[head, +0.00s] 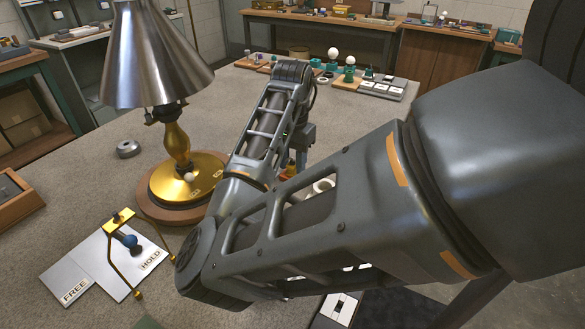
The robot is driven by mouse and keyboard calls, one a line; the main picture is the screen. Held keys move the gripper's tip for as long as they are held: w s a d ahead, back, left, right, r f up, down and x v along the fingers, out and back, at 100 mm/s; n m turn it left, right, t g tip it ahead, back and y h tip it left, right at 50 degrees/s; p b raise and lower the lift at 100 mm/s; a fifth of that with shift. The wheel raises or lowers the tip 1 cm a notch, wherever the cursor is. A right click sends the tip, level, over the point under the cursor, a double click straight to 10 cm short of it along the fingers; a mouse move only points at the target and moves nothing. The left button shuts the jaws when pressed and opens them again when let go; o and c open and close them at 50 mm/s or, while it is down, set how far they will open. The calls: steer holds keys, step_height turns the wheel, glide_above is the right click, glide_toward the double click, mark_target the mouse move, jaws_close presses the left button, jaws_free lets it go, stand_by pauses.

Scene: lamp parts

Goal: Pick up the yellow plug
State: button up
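A small yellow-orange thing (291,166) shows just above my arm link, below my wrist; it may be the yellow plug, but most of it is hidden and I cannot be sure. My gripper (300,143) points down toward the table near it. My own arm hides the fingertips, so I cannot tell whether they are open or whether they touch the yellow thing.
A lamp with a silver shade (152,62) and brass base (212,168) stands left of my arm. A FREE/HOLD plate (92,262) lies front left, a metal ring (128,149) behind it. Small parts and a tray (383,88) line the far edge. Table between is clear.

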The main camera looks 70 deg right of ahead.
jaws_close()
steer(key=shift+r, duration=0.5)
steer(key=r, duration=0.2)
steer(key=r+p, duration=0.1)
steer(key=r, duration=0.1)
steer(key=shift+s+d, duration=0.15)
steer(key=shift+s, duration=0.25)
steer(key=s+d+r+p, duration=0.1)
steer(key=s+d+r, duration=0.2)
steer(key=s+r, duration=0.3)
steer(key=s, duration=0.4)
steer(key=shift+s, duration=0.2)
